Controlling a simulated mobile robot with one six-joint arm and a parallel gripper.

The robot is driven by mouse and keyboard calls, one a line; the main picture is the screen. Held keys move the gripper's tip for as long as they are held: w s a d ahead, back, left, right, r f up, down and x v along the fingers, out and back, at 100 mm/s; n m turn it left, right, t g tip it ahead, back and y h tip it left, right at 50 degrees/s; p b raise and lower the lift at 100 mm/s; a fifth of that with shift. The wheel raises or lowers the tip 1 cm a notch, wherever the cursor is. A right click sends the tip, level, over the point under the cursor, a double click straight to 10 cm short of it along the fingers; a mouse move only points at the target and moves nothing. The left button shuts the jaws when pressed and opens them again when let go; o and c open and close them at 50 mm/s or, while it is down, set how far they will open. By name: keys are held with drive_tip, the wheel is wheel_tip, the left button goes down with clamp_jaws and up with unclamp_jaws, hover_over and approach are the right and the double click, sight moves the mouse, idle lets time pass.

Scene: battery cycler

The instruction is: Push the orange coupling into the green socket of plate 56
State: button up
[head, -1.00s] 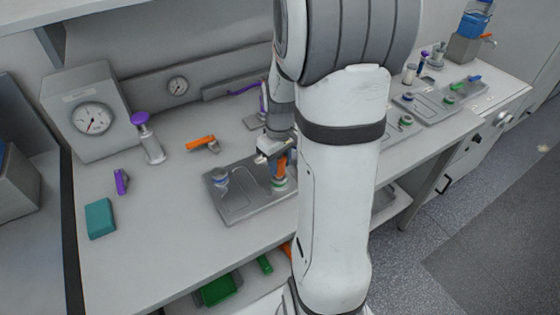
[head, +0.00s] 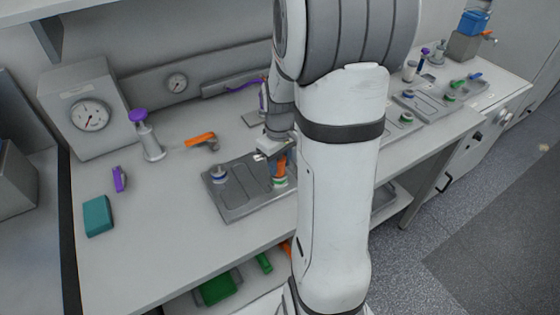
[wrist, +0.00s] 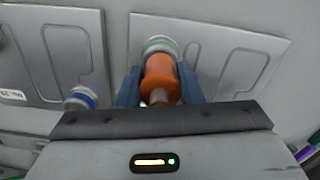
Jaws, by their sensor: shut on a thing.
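The orange coupling (wrist: 159,76) is between the blue fingers of my gripper (wrist: 160,88) in the wrist view, and the gripper is shut on it. Its far end is at the pale, green-ringed socket (wrist: 158,45) on a grey plate (wrist: 228,57). I cannot tell how deep it sits. In the head view my gripper (head: 279,163) points down over the plate (head: 240,207), with the orange coupling (head: 281,171) upright above the green socket (head: 279,183). My arm hides the plate's right side. No plate number is readable there.
A blue-ringed socket (head: 219,174) stands at the plate's left. A gauge box (head: 88,115) stands behind.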

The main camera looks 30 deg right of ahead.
drive_tip(key=shift+f, duration=0.3)
drive_tip(key=o, duration=1.7)
wheel_tip(320, 180, up, 8)
drive_tip(key=shift+b, duration=0.3)
drive_tip(key=s+a+r+m+t, duration=0.1)
drive_tip(key=s+a, duration=0.3)
drive_tip(key=s+a+r+m+t, duration=0.1)
drive_tip(key=s+a+r, duration=0.1)
drive_tip(key=s+a, duration=0.2)
drive_tip(key=s+a+r+t, duration=0.1)
drive_tip(key=s+a, duration=0.3)
drive_tip(key=shift+s+r+m, duration=0.1)
drive_tip(key=shift+r+m, duration=0.3)
